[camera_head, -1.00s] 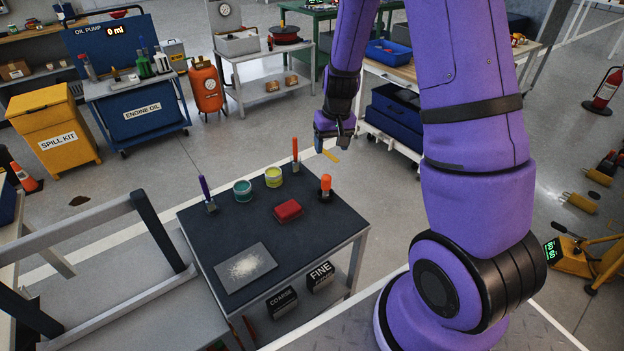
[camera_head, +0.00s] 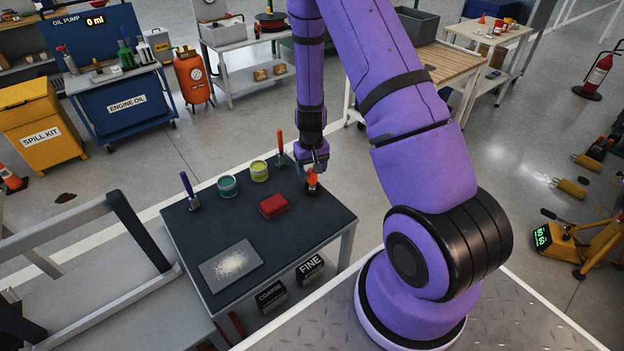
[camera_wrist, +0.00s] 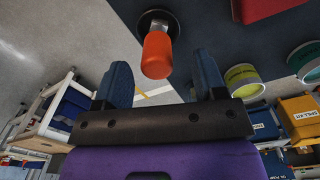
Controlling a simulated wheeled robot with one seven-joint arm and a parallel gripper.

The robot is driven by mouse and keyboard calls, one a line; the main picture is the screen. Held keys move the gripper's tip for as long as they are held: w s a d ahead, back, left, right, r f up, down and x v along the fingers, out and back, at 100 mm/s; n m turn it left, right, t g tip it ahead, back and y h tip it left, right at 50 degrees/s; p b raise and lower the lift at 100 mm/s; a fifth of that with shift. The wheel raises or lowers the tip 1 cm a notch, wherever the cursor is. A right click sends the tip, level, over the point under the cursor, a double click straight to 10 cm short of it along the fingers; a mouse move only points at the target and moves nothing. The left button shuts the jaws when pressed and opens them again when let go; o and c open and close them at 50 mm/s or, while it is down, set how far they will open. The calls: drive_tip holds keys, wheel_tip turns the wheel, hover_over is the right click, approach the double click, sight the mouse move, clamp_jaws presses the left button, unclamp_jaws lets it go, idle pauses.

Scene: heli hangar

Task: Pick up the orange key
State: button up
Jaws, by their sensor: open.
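The orange key (camera_head: 312,178) stands upright near the right back corner of the dark-topped table (camera_head: 235,222). In the wrist view the key (camera_wrist: 157,55) shows an orange handle on a short metal shank, set in a round black base (camera_wrist: 157,22). My gripper (camera_head: 314,162) is open and empty, close above the key in the head view. In the wrist view my gripper (camera_wrist: 162,75) has one finger on each side of the handle's near end, with gaps on both sides. I cannot tell how deep the handle lies between the fingers.
A red block (camera_head: 273,206), a teal tin (camera_head: 227,186), a yellow tin (camera_head: 259,171) and an orange-handled brush (camera_head: 280,152) stand left of the key. A purple-handled brush (camera_head: 189,192) and a grey sheet with powder (camera_head: 231,265) are farther left.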

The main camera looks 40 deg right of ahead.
sight(312, 178)
drive_tip(key=shift+d+f, duration=0.15)
drive_tip(key=shift+f, duration=1.15)
drive_tip(key=shift+d+f, duration=0.1)
drive_tip(key=shift+f, duration=1.2)
drive_tip(key=c, duration=1.1)
drive_tip(key=shift+w+r, duration=0.1)
